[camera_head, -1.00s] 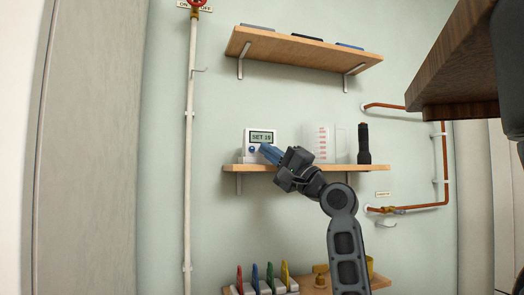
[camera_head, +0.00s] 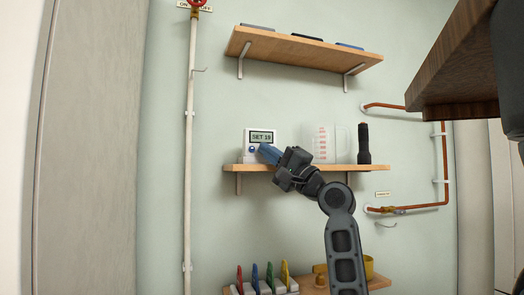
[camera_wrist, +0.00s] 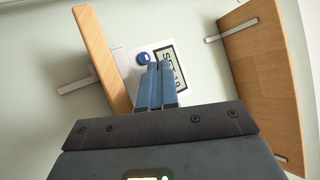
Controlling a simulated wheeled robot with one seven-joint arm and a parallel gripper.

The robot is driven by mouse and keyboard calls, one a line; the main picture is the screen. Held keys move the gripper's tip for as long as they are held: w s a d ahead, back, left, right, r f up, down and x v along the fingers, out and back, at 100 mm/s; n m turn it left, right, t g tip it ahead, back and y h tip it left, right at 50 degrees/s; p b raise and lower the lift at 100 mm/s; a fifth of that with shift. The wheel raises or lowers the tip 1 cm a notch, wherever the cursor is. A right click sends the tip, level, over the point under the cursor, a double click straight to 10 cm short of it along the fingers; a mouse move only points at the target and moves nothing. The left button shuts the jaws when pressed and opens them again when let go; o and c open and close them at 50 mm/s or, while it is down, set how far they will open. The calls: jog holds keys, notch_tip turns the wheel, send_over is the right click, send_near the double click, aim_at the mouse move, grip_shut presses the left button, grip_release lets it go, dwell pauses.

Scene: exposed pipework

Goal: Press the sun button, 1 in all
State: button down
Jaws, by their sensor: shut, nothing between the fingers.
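A white control unit (camera_head: 249,137) with a display reading "SET 19" stands on the middle wooden shelf. It also shows, turned on its side, in the wrist view (camera_wrist: 136,68). A round blue button (camera_wrist: 143,58) on its face shows just left of my fingertips in the wrist view; its symbol is too small to read. My gripper (camera_head: 264,149) is shut and empty, its blue fingertips in front of the unit's lower face. The fingers (camera_wrist: 160,66) cover part of the face and display in the wrist view, so any other button there is hidden. I cannot tell whether the tips touch it.
The middle shelf (camera_head: 300,168) runs just below my gripper. A clear measuring jug (camera_head: 323,142) and a black torch (camera_head: 364,144) stand right of the unit. An upper shelf (camera_head: 300,49) is above. A white pipe (camera_head: 190,150) runs down the wall at left.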

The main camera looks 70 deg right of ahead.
jog(key=shift+w+d, duration=0.35)
dwell(1.0)
dwell(0.3)
jog(key=shift+s+a+p, duration=0.3)
jog(key=shift+s+a, duration=0.3)
jog(key=shift+a, duration=0.05)
jog(key=shift+a, duration=0.1)
jog(key=s+a+p, duration=0.1)
jog(key=s+a, duration=0.2)
jog(key=shift+s+a, duration=0.1)
jog(key=shift+a, duration=0.25)
dwell(0.9)
